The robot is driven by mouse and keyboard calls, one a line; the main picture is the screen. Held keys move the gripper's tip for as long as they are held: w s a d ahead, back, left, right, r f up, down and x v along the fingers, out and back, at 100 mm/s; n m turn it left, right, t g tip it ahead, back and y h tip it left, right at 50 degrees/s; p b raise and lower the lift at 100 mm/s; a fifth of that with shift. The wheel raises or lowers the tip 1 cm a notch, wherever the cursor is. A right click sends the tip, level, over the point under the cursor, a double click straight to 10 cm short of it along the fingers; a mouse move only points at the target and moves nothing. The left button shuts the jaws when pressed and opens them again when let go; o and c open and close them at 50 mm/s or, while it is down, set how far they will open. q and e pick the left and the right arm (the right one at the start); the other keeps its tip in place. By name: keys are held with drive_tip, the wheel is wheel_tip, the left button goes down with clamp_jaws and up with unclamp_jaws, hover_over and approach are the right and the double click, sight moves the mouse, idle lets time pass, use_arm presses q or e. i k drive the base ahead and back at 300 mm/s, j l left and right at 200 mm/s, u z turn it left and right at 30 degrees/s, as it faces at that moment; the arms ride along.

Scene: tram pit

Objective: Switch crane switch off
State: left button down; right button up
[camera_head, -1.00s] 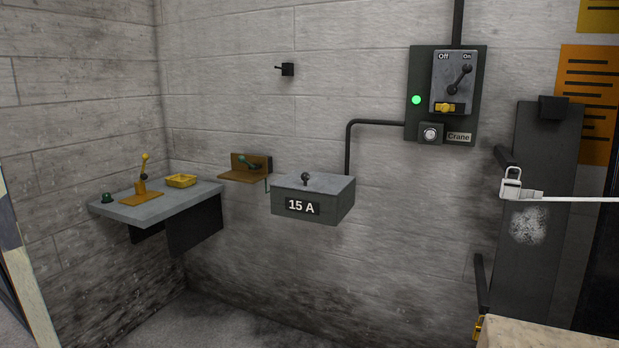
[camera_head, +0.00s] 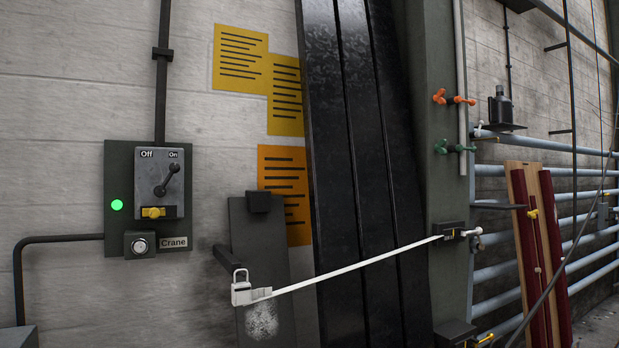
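The crane switch box (camera_head: 147,200) is mounted on the block wall at the left. Its grey face is marked Off at left and On at right. The dark lever (camera_head: 167,181) tilts up to the right, toward On. A yellow piece (camera_head: 154,212) sits below the lever. A green light (camera_head: 117,205) glows on the left of the dark backplate. A round knob (camera_head: 140,245) and a Crane label (camera_head: 174,243) are at the bottom. Neither of my grippers shows in the view.
A padlock (camera_head: 241,292) hangs at a dark panel (camera_head: 262,240), with a white strap (camera_head: 350,266) stretched right to a post (camera_head: 430,120). Yellow and orange notices (camera_head: 284,190) are on the wall. Pipes (camera_head: 540,225) and red boards (camera_head: 538,250) stand at right.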

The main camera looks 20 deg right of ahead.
sight(174, 168)
drive_tip(key=i+j+z, duration=0.25)
drive_tip(key=z, duration=0.2)
drive_tip(key=i+j+z, duration=0.3)
drive_tip(key=z, duration=0.15)
drive_tip(key=i+j+z, duration=0.15)
drive_tip(key=j+z, duration=0.3)
